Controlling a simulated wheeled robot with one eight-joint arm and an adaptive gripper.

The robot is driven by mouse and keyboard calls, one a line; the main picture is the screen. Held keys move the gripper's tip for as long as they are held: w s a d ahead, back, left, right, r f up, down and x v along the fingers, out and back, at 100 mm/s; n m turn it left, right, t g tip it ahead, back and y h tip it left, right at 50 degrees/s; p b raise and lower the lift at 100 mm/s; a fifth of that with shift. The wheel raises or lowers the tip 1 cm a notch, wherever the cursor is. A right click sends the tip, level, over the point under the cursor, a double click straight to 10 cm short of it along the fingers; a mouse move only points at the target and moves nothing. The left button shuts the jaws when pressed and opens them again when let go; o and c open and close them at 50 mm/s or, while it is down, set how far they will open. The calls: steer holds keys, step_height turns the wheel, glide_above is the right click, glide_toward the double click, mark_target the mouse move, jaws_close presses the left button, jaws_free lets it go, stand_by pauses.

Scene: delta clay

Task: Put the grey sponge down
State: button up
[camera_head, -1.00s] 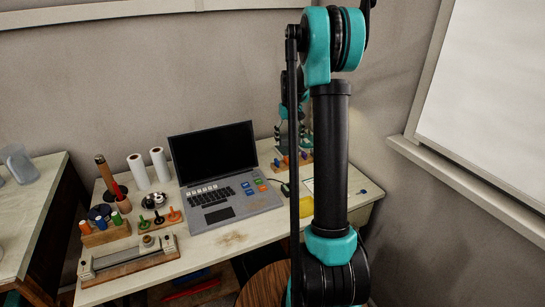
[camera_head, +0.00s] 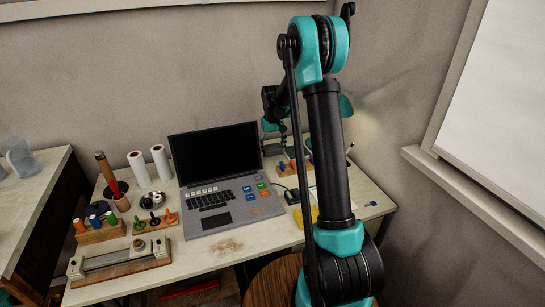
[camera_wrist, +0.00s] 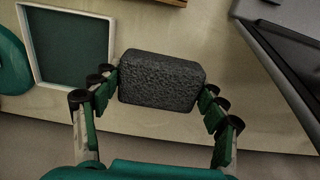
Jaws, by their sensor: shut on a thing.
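The grey sponge (camera_wrist: 161,80) is a dark, rough, rounded block in the middle of the wrist view. My gripper (camera_wrist: 160,88) is shut on it, with green-and-black fingers pressing its left and right ends. The pale desk top shows behind the sponge; I cannot tell how far the sponge is above it. In the head view my arm hides the sponge, and my gripper is not clearly seen there.
A laptop (camera_head: 217,170) stands open on the desk (camera_head: 215,250); its edge also shows in the wrist view (camera_wrist: 290,60). A white-framed dark green square (camera_wrist: 72,45) lies left of the sponge. Paper rolls (camera_head: 160,163) and a block with coloured items (camera_head: 101,233) occupy the desk's left.

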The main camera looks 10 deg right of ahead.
mark_target(272, 160)
steer(key=shift+f, duration=1.8)
steer(key=shift+f, duration=0.15)
steer(key=o, duration=1)
steer(key=shift+o, duration=0.2)
step_height(272, 160, up, 12)
steer(key=shift+r, duration=0.2)
